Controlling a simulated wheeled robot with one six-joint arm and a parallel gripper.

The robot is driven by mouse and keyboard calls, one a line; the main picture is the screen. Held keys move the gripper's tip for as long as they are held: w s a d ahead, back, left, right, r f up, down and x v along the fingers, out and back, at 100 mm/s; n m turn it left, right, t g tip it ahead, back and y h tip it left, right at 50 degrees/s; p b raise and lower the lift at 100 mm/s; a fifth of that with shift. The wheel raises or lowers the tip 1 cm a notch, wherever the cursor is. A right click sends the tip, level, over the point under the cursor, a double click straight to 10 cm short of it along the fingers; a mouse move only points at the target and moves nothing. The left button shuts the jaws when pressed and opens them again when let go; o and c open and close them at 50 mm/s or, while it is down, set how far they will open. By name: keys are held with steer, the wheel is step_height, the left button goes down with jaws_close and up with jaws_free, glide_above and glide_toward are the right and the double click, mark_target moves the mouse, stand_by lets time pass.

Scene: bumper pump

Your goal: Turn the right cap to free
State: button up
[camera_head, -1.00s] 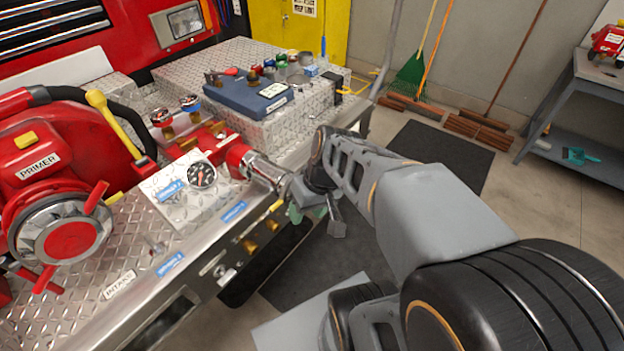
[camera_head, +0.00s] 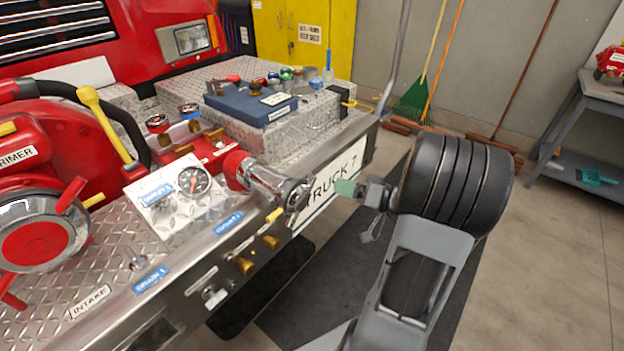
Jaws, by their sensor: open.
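The chrome cap (camera_head: 292,197) sits on the end of the red outlet pipe at the right side of the pump, over the bumper edge. My gripper (camera_head: 360,208) is open and empty, to the right of this cap and apart from it, with a green pad on one finger. A large chrome and red intake cap (camera_head: 36,240) is at the far left.
A gauge panel (camera_head: 180,190) is left of the outlet. Small levers and brass fittings (camera_head: 245,264) line the bumper front. A blue case (camera_head: 250,103) with tools lies behind on the diamond plate. Floor right of the bumper is open, with a dark mat (camera_head: 335,265).

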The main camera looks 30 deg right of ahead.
mark_target(312, 179)
steer(key=x, duration=0.8)
steer(key=shift+w+a+p, duration=0.25)
steer(key=shift+a+p, duration=0.05)
steer(key=shift+c, duration=0.2)
jaws_close()
